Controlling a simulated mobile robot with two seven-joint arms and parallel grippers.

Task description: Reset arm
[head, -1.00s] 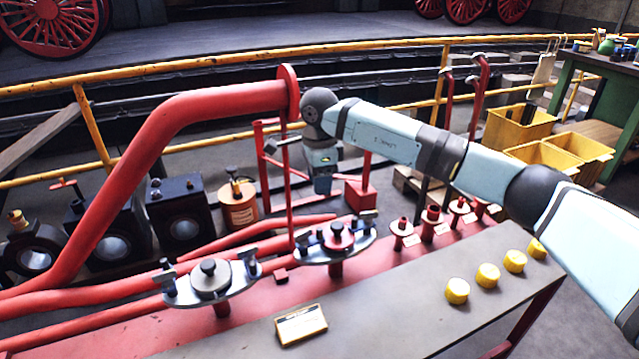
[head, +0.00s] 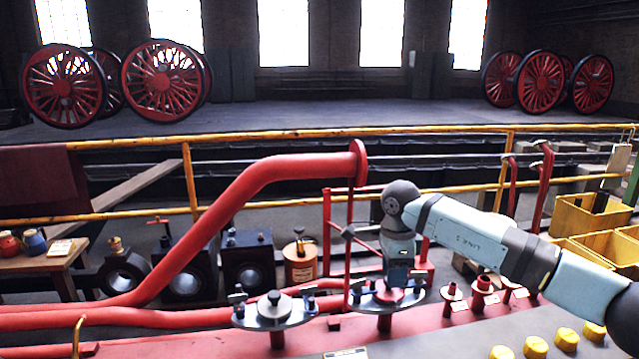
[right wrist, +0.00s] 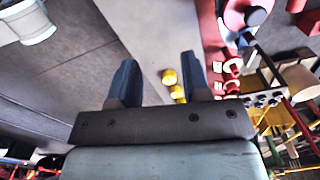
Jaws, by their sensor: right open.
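My right arm comes in from the right in the head view and bends down at its wrist. My right gripper (head: 397,274) points down close to the right-hand clamped flange (head: 383,297) on the red bench; whether it touches the flange I cannot tell. In the right wrist view the two blue fingers of the gripper (right wrist: 158,82) stand wide apart with nothing between them. A second clamped flange (head: 272,311) sits to the left. My left gripper is not in view.
A large red pipe (head: 240,190) rises behind the bench. Yellow caps (head: 535,346) line the front right. Yellow bins (head: 590,215) stand at the right. A yellow railing (head: 420,131) crosses behind. A wooden table (head: 45,262) with small pots is at the left.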

